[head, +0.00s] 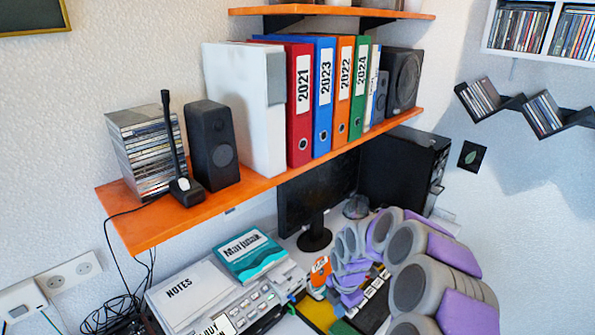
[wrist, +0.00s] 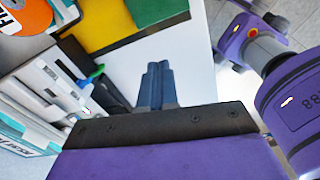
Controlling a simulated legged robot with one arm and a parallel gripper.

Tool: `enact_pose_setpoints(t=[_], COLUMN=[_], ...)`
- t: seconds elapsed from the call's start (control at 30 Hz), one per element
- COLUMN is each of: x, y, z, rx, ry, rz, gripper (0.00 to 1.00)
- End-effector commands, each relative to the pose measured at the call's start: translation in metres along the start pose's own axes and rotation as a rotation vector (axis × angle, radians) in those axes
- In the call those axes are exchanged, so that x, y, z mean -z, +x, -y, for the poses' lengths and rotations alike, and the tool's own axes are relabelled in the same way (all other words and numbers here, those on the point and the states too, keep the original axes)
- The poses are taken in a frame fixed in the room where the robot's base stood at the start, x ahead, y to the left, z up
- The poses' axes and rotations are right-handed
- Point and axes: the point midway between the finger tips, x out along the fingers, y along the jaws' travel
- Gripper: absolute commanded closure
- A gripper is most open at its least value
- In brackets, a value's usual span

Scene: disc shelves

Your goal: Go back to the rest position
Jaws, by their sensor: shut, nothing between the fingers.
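My gripper (wrist: 157,85) shows in the wrist view as two blue-grey fingers pressed together, with nothing between them. It points over a white surface (wrist: 190,65) and touches nothing that I can see. In the head view my purple and grey arm fills the lower right, folded over the desk; the gripper's fingertips cannot be made out there.
An orange shelf (head: 262,186) bears binders (head: 300,100), speakers (head: 212,145) and a stack of discs (head: 143,152). Below it stand a monitor (head: 318,190), a dark computer case (head: 402,168) and a book (head: 250,255). Zigzag disc shelves (head: 515,103) hang at the right.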

Motion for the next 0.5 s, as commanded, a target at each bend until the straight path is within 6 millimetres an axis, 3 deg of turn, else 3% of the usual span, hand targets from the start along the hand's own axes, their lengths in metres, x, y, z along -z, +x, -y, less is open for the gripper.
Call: enact_pose_setpoints(t=[0.27,0.5], x=[0.034,0.076], y=[-0.056,-0.116], z=[0.020,0.068], rx=[-0.008,0.018], ry=[0.231,0.575], rz=[-0.028,-0.039], gripper=[1.00,1.00])
